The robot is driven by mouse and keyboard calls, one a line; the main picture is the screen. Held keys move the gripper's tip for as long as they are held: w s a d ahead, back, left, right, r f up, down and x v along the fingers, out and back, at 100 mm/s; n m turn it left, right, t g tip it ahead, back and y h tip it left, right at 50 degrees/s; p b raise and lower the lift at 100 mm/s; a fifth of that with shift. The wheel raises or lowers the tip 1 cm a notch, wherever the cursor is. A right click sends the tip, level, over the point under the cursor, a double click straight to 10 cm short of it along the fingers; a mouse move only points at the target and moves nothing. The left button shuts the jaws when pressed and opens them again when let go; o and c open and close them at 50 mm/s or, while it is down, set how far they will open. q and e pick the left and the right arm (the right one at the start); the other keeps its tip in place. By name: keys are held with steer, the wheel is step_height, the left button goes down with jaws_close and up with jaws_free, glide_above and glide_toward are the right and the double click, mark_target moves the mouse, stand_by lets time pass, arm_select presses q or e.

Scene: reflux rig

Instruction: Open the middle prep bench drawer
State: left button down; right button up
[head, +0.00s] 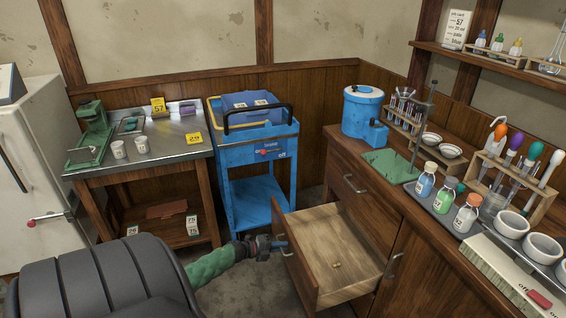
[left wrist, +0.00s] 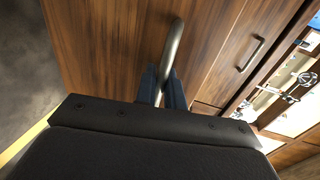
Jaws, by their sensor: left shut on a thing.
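The middle prep bench drawer (head: 332,258) is pulled well out of the wooden bench (head: 372,190) in the head view. My left gripper (head: 282,244) is at the drawer's front, shut on the metal handle (left wrist: 174,48). In the left wrist view the blue fingers (left wrist: 162,88) are on either side of the curved handle, against the brown wood front. My right gripper is not in view.
A closed upper drawer (head: 352,184) is above the open one, and a cupboard door handle (head: 394,265) is to its right. A blue cart (head: 256,180) stands behind the open drawer. Bottles and racks crowd the bench top. Grey floor shows left of the drawer.

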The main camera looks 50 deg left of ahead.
arm_select(q)
steer(key=c, duration=1.9)
jaws_free()
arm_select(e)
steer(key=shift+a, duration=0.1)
